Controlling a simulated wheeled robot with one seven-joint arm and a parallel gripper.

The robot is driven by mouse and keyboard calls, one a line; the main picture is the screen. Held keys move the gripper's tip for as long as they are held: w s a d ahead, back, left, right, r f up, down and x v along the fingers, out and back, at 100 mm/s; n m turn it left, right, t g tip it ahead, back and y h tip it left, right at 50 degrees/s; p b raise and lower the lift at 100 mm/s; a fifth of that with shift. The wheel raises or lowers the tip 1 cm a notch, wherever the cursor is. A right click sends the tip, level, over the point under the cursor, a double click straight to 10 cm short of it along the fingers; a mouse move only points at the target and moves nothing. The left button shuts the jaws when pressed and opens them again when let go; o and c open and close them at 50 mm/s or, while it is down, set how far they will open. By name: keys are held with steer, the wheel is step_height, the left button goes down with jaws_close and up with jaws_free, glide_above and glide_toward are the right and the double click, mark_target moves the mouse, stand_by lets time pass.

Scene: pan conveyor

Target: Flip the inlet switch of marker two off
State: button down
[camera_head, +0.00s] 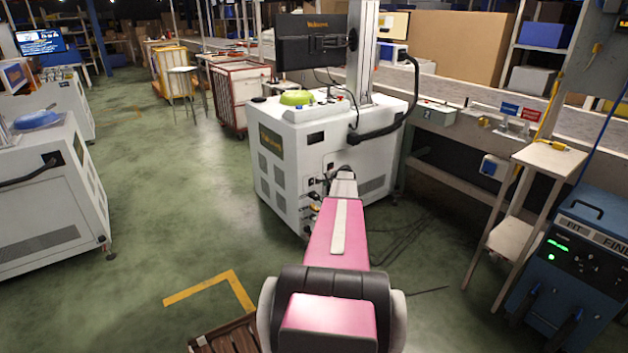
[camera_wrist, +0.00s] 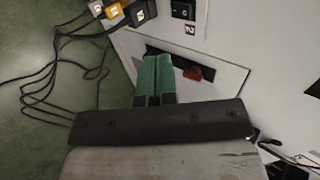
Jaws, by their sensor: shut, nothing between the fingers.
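Marker two appears to be the white machine (camera_head: 290,150) with a monitor on top, straight ahead of my arm. In the wrist view its white side panel (camera_wrist: 235,25) carries a red switch (camera_wrist: 196,74) set in a dark recess. My gripper's green fingers (camera_wrist: 156,62) are shut together with nothing between them. They point at the panel just left of the red switch, very close to it. I cannot tell whether they touch it. The fingers partly cover the recess, and the switch's on or off position is unclear. In the head view the fingers are not clearly visible at the machine's side.
Numbered plugs (camera_wrist: 115,10) with black cables stand at the upper left of the wrist view. A blue power unit (camera_head: 577,260) and a small wooden stand (camera_head: 548,158) are at the right. Another white machine (camera_head: 45,205) stands left. Green floor between is clear.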

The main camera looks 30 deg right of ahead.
steer(key=shift+w+d, duration=0.2)
steer(key=shift+d, duration=0.45)
glide_toward(312, 183)
step_height(312, 183, down, 4)
steer(key=w, duration=0.4)
steer(key=shift+f, duration=0.2)
steer(key=shift+w+a+r, duration=0.1)
steer(key=shift+w+a, duration=0.05)
steer(key=shift+w, duration=0.3)
steer(key=shift+w, duration=0.1)
